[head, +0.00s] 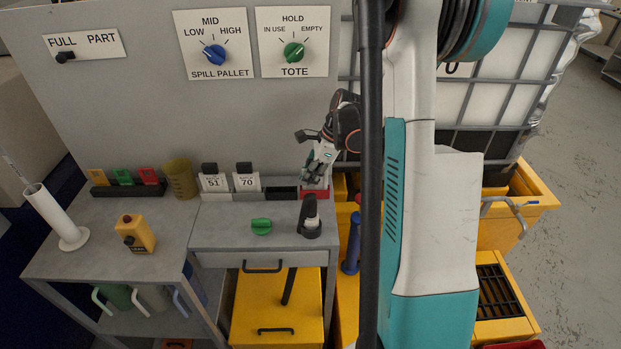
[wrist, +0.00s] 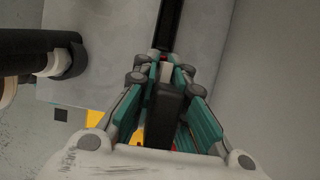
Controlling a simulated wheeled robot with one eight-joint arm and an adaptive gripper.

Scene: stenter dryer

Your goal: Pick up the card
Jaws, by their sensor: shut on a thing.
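My gripper (head: 318,168) is over the right end of the row of card slots at the back of the grey bench. In the wrist view my gripper (wrist: 168,95) has its teal fingers shut on the card's dark block-like top (wrist: 171,100). This top resembles the black tops on the standing "51" card (head: 213,181) and "70" card (head: 247,180). The card's face is mostly hidden by the fingers. A red holder (head: 315,194) is directly below my gripper. I cannot tell whether the card is still seated in it.
An empty-looking black slot (head: 282,193) lies left of the red holder. A yellow beaker (head: 180,179) and a rack of coloured tags (head: 128,188) are left. The grey panel rises close behind.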

